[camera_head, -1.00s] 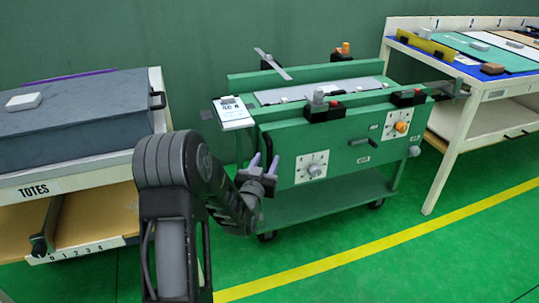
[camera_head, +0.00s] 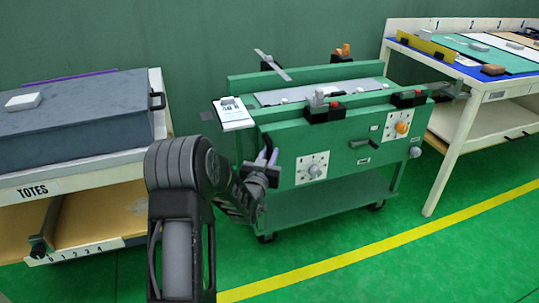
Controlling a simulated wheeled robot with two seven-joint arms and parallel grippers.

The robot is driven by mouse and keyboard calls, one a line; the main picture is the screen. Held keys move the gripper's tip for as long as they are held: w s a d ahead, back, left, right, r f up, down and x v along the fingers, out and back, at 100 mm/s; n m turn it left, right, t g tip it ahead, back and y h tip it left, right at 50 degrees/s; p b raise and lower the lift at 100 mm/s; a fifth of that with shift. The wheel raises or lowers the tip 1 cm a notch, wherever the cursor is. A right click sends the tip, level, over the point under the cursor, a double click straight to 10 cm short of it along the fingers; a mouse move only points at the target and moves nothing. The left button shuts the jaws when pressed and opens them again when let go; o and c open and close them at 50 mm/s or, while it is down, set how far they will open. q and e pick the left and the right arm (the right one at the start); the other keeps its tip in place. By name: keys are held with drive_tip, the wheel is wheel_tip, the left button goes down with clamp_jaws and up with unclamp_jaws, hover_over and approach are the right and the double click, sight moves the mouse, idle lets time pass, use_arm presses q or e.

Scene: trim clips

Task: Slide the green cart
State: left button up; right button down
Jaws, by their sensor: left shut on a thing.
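The green cart (camera_head: 345,188) stands on wheels against the back wall, between two benches. It has a lower shelf, dials and a black handle (camera_head: 364,143) on its front. My left gripper (camera_head: 267,157) is at the cart's front left corner, its purple-tipped fingers close together beside a dark curved handle (camera_head: 267,143). The fingers are shut on that handle, though the grip is partly hidden by the gripper itself. My right gripper is not in view.
At left is a totes bench (camera_head: 95,184) with a dark grey case (camera_head: 75,117). At right is a white table (camera_head: 456,150) with coloured mats. A yellow line (camera_head: 390,240) crosses the clear green floor in front of the cart.

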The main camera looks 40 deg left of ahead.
use_arm(q)
clamp_jaws()
idle(0.7)
drive_tip(key=s+a+b, duration=0.4)
drive_tip(key=s+a, duration=0.5)
drive_tip(key=s, duration=0.3)
drive_tip(key=shift+s, duration=0.35)
drive_tip(key=shift+f, duration=0.15)
drive_tip(key=o, duration=0.5)
unclamp_jaws()
drive_tip(key=shift+s, duration=0.15)
drive_tip(key=shift+o, duration=1)
